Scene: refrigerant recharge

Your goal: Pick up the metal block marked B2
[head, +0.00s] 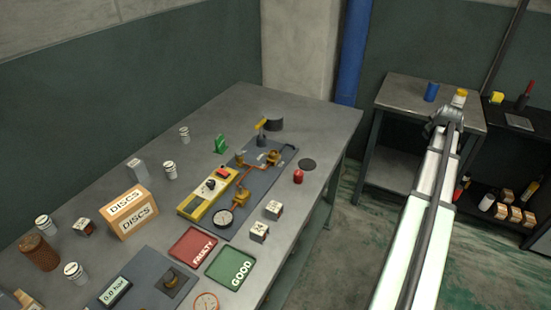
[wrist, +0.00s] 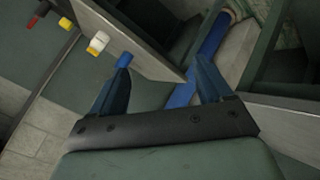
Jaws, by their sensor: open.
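Small metal blocks with dark markings sit on the large grey table in the head view. One block (head: 273,210) and another block (head: 259,231) stand close together near the table's right edge, right of the red and green trays. A third cube (head: 83,227) with a reddish side stands at the left. The markings are too small for me to tell which is B2. My gripper (wrist: 165,75) is open and empty in the wrist view, with no block between its fingers. In the head view my arm reaches over the right side, away from the large table.
The large table (head: 330,122) also holds a red FAULTY tray (head: 193,248), a green GOOD tray (head: 230,266), a DISCS box (head: 131,212) and a gauge panel (head: 278,180). A side bench (head: 400,92) carries a blue cylinder (head: 431,92). A floor gap separates bench and table.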

